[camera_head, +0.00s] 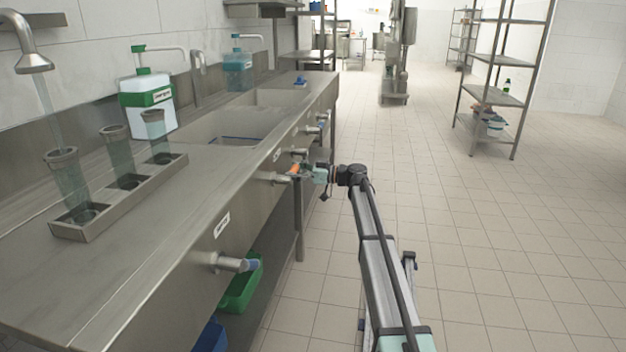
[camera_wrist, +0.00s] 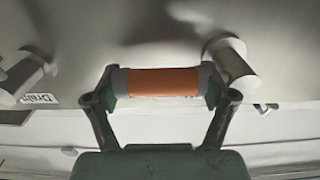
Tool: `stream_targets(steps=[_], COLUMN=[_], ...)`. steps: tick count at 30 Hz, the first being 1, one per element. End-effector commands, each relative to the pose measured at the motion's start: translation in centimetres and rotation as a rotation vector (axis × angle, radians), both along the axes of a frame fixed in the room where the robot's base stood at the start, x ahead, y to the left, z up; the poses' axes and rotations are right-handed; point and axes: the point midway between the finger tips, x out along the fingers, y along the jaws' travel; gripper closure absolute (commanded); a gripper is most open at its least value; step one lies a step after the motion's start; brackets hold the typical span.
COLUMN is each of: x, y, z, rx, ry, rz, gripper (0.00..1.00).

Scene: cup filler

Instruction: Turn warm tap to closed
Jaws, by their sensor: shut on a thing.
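The warm tap shows an orange handle grip (camera_wrist: 165,82) with grey ends in the wrist view. It lies level between my fingertips, and both fingers close on its ends. In the head view the same orange piece (camera_head: 295,169) shows small at the front face of the steel counter. My gripper (camera_head: 308,173) reaches it from the right and is shut on it. How far the tap is turned cannot be told. A clear stream of water (camera_head: 48,108) runs from the steel spout (camera_head: 30,55) at the upper left into a tall cup (camera_head: 66,175).
A green bin (camera_head: 242,285) stands below. The tiled floor to the right is open.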

Motion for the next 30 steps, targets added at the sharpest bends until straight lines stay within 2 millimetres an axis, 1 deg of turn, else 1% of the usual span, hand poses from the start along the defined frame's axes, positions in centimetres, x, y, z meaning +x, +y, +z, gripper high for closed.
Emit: stream_targets(steps=[1, 4, 15, 16, 17, 27, 30], x=[0.0, -0.09, -0.09, -0.09, -0.09, -0.16, -0.27], y=[0.72, 1.31, 1.46, 1.46, 1.46, 1.32, 0.95], z=[0.01, 0.16, 0.29, 0.29, 0.28, 0.19, 0.18], rx=[-0.002, -0.005, -0.007, -0.007, -0.007, -0.006, -0.006], ry=[-0.009, -0.019, -0.025, -0.025, -0.025, -0.021, -0.021], rz=[0.006, 0.011, 0.012, 0.012, 0.012, 0.013, 0.012], gripper=[0.8, 0.8, 0.8, 0.07, 0.0, 0.0, 0.0])
